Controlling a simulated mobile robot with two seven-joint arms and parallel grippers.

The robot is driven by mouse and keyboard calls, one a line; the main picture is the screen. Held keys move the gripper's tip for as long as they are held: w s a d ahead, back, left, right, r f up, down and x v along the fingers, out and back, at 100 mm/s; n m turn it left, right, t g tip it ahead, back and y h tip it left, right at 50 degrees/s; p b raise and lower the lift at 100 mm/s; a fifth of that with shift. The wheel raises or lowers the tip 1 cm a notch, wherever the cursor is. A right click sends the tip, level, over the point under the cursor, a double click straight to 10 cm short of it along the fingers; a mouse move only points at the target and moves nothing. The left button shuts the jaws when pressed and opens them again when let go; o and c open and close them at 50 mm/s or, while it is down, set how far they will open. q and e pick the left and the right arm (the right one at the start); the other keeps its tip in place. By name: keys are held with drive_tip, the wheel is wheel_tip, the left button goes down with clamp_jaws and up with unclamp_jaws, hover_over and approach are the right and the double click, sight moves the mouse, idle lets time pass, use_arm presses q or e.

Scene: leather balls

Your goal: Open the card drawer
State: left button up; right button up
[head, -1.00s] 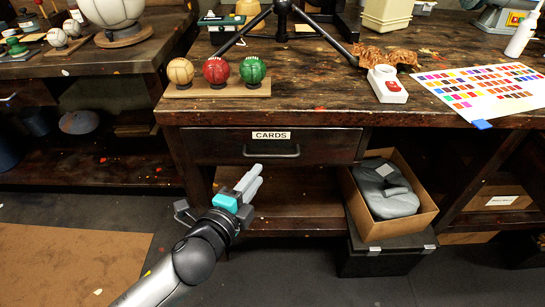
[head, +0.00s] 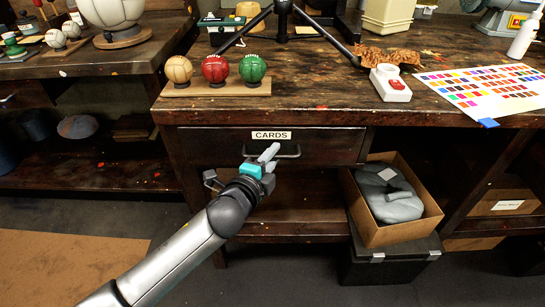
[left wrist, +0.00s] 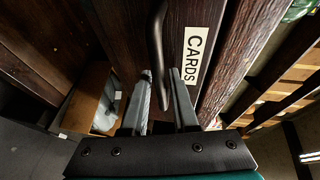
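The card drawer (head: 215,146) is a dark wooden drawer under the workbench top, with a white CARDS label (head: 271,135). Its front sits flush in the bench, so it is closed. Its dark bar handle (head: 289,156) is partly hidden behind my left gripper (head: 269,154). In the left wrist view, the left gripper (left wrist: 161,92) is open, its two grey fingers apart. The curved handle (left wrist: 154,40) lies just ahead, with one end showing between the fingers. I cannot tell whether the fingers touch it. My right gripper is not in view.
On the workbench (head: 330,108) stand three balls on a wooden stand (head: 215,91), a tripod and a colour chart (head: 490,85). An open cardboard box (head: 385,235) holding a grey object stands at lower right on a black case (head: 390,268). The floor before the drawer is clear.

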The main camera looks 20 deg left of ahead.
use_arm(q)
clamp_jaws()
idle(1.4)
